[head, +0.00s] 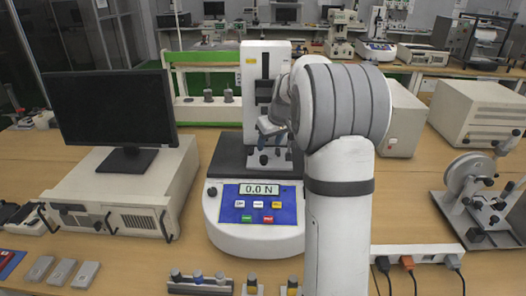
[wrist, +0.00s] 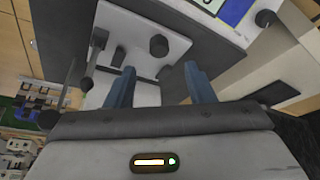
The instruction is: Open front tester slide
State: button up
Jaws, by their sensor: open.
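The front tester (head: 252,236) stands on the bench in the head view, with a white base, a blue panel reading 0.0 N and a white column with a dark vertical track (head: 264,65). My gripper (head: 270,128) is in front of the lower column, and my arm hides part of the tester's right side. In the wrist view my gripper (wrist: 159,70) is open, its two blue fingers apart with nothing gripped. A dark round knob (wrist: 158,45) on a pale plate (wrist: 140,25) shows just beyond the gap between the fingertips. I cannot tell if a finger touches the plate.
A black monitor (head: 113,105) on a beige case (head: 125,190) stands left of the tester. Beige boxes (head: 478,112) and a wheeled metal device (head: 475,195) are at the right. A power strip (head: 415,252) and small weights (head: 198,280) lie near the front edge.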

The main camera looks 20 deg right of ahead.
aim_at(265, 157)
jog(key=p+x, duration=0.1)
jog(key=x, duration=0.6)
jog(key=shift+w+f, duration=0.25)
jog(key=shift+f, duration=0.1)
jog(key=shift+c, duration=0.2)
grip_shut()
jog(key=shift+s+d, duration=0.1)
